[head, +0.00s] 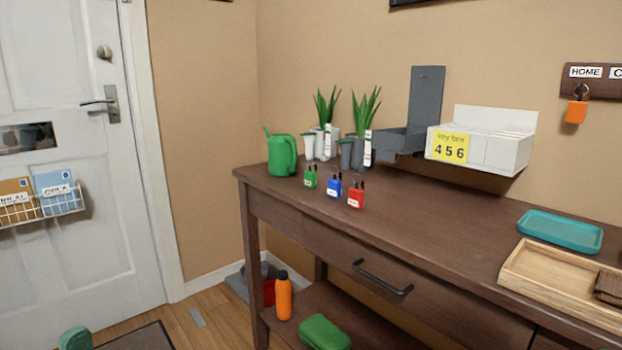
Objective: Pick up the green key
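The green key (310,178) is a small green tag with a dark top and a white label. It stands on the brown console table (430,220), near its far left end. A blue key (334,187) and a red key (356,195) stand in a row to its right. No gripper shows in the head view, so I cannot see how either one stands.
A green watering can (282,155) and potted plants (365,110) stand behind the keys. A teal tray (560,231) and wooden tray (560,280) lie at right. The table's front middle is clear.

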